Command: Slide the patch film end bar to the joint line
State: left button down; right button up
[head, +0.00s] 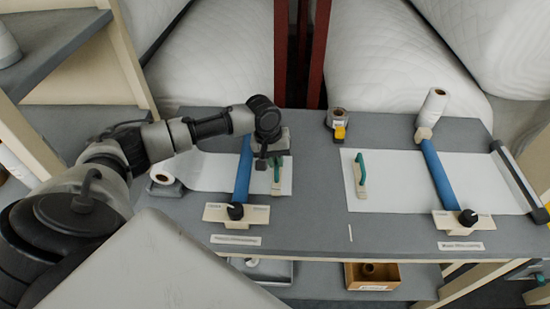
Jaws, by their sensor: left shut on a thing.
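The patch film end bar (276,189), a pale bar with a green handle, lies at the right end of the left white film (210,172). My left gripper (275,160) is over it from behind, shut on its green handle; the jaws partly hide the handle. A short white line (350,232), apparently the joint line, is marked near the table's front edge, right of the bar. A similar bar with a green handle (363,180) lies at the left end of the right white film (420,195). My right gripper is not in view.
Blue rollers (243,172) (438,176) with black knobs cross both films. A tape dispenser (339,128) stands at the back. Grey table (315,190) is clear between the films. A cardboard box (373,277) and tray sit on the shelf below.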

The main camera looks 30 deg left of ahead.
pick_arm(q)
jog(key=w+d+p, duration=0.1)
jog(key=d, duration=0.1)
jog(key=w+d, duration=0.1)
jog(key=d, duration=0.1)
jog(key=w+d+p, duration=0.1)
jog(key=d, duration=0.1)
jog(key=shift+w+r+p, duration=0.2)
jog(key=shift+w+p, duration=0.05)
jog(key=shift+p, duration=0.05)
jog(key=w+d, duration=0.1)
jog(key=d, duration=0.1)
jog(key=w+d, duration=0.3)
jog(key=d, duration=0.2)
jog(key=shift+w+f, duration=0.15)
jog(key=shift+w, duration=0.05)
jog(key=c, duration=1.1)
grip_release()
jog(key=shift+w+d, duration=0.1)
jog(key=shift+d, duration=0.05)
